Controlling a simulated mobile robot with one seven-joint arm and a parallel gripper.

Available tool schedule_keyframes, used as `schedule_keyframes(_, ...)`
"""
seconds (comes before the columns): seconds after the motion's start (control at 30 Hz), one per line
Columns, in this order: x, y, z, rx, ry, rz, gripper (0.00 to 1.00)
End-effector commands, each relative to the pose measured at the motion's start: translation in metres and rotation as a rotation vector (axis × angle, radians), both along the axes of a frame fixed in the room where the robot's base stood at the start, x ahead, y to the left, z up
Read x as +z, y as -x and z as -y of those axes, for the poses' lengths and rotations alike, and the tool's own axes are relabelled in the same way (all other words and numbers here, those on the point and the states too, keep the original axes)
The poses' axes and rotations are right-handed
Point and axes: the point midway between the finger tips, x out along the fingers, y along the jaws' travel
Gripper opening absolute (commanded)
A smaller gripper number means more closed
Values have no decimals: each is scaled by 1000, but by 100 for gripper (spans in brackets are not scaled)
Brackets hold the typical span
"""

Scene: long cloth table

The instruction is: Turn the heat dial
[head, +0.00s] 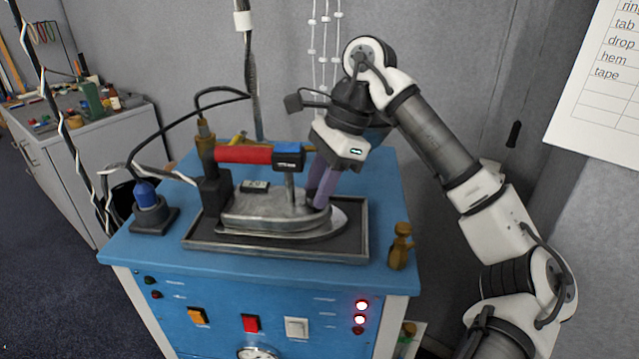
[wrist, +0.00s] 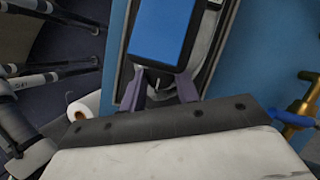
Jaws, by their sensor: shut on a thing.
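A steam iron (head: 270,212) with a red handle (head: 243,154) and a blue block (head: 288,155) at the handle's front end rests on a dark tray. My gripper (head: 318,198) reaches down from the upper right, its purple fingers at the iron's front part, just in front of the handle post. In the wrist view, the fingers stand on both sides of a small dark rounded piece, which looks like the heat dial (wrist: 160,79), below the blue block (wrist: 160,32). My gripper is shut on it. The fingers hide the dial in the head view, so its setting cannot be read.
The tray (head: 205,244) sits on a blue cabinet (head: 240,280) with switches and lit lamps on its front. A cable arches over the handle. Cords hang behind.

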Motion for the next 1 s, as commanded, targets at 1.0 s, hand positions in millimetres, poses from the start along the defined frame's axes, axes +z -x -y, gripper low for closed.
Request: schedule_keyframes(1.0, -4, 4, 2, -605, 2, 3, 8)
